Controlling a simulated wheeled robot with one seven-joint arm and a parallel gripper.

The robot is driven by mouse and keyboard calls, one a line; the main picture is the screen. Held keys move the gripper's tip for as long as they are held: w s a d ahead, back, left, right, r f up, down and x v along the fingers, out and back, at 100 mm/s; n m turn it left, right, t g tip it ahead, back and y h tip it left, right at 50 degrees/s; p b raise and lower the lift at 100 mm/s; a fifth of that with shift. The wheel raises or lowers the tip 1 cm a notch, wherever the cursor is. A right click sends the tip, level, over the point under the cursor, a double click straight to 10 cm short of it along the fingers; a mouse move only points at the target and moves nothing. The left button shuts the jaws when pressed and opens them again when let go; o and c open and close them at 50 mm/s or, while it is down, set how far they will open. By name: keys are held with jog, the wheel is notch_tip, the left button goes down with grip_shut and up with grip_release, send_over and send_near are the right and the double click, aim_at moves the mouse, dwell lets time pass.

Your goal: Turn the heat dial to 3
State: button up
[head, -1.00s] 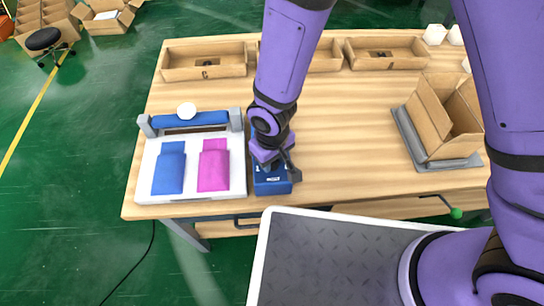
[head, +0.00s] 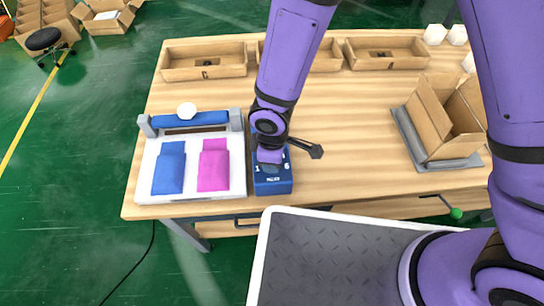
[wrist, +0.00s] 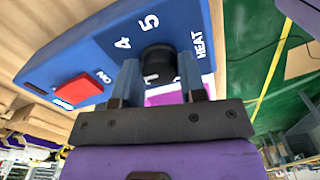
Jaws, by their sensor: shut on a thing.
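The heat control box (head: 272,187) is blue and stands on the table's front part, right of the white press. In the wrist view its face (wrist: 105,50) shows the white marks 4, 5 and HEAT. The black round heat dial (wrist: 159,62) sits between the two fingers of my gripper (wrist: 160,76), which is shut on it. A small white mark on the dial shows on the side toward my gripper. The number it faces is hidden. In the head view my gripper (head: 270,165) comes down over the box and hides the dial; 1 and 6 show beside it.
A red ON switch (wrist: 77,90) is on the same box. Left of it stands the white press (head: 199,193) with blue and pink pieces. Open cardboard trays (head: 205,72) line the table's back, and an open carton (head: 440,135) stands right.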

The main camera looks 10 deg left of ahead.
dwell(0.4)
jog(key=o, duration=0.9)
jog(key=shift+r, duration=0.15)
notch_tip(320, 180, up, 11)
jog(key=shift+f, duration=0.2)
dwell(0.4)
